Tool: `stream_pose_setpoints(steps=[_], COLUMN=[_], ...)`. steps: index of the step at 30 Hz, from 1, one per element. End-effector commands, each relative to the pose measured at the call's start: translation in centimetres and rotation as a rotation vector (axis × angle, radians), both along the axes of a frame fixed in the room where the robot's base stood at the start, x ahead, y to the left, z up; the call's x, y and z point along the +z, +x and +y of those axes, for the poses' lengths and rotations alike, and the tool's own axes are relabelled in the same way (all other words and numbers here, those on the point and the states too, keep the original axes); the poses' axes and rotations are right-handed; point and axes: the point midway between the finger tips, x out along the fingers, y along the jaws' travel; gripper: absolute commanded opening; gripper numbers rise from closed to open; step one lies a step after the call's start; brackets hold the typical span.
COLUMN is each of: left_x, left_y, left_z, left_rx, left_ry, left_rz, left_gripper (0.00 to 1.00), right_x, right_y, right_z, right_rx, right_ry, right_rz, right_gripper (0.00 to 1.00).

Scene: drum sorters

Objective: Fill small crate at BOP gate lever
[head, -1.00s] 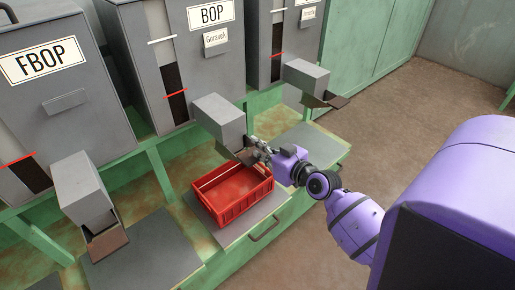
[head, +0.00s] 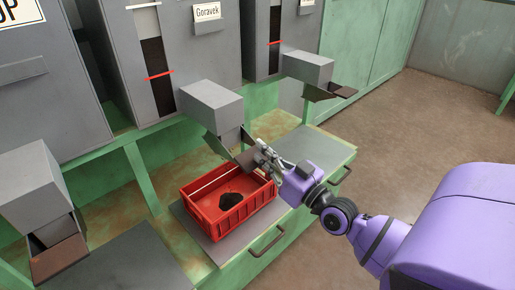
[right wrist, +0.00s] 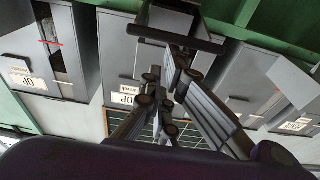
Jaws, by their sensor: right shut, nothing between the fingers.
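The small red crate (head: 203,228) sits on a grey drawer-like shelf below the chute (head: 212,100) of the middle drum sorter, whose "Goravek" plate (head: 207,12) shows. A small dark heap (head: 232,201) lies in the crate, with much of the red floor bare around it. The brown gate piece (head: 245,159) hangs at the chute's mouth. My right gripper (head: 261,155) is shut and empty at this gate, above the crate's back right corner; I cannot tell whether it touches. Its fingers (right wrist: 170,85) also show in the right wrist view. My left gripper is out of view.
A second chute (head: 308,68) stands to the right and another (head: 38,185) to the left, each with a brown flap. A bare grey shelf top (head: 310,143) lies right of the crate. A handle (head: 266,243) sticks out in front. The floor at right is clear.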

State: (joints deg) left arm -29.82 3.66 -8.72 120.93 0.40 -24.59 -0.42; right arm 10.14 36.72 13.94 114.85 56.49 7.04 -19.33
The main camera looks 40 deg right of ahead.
Motion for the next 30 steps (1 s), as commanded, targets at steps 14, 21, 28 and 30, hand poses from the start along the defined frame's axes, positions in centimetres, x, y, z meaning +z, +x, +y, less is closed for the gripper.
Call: stream_pose_setpoints(steps=[14,21,28,30], left_x=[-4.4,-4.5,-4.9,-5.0], left_y=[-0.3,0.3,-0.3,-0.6], left_z=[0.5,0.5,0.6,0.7], left_rx=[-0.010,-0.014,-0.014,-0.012], left_ry=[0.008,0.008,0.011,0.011], left_rz=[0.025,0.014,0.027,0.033], left_gripper=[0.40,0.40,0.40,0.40], right_x=[-3.3,-3.9,-4.2,-4.2], right_y=[0.4,0.6,0.7,0.7], right_z=[0.0,0.0,0.0,0.0], right_rx=[-0.001,0.000,0.000,0.000], right_ry=[0.008,0.009,0.009,0.008], right_rz=[-0.112,-0.111,-0.108,-0.107], right_gripper=[0.00,0.00,0.00,0.00])
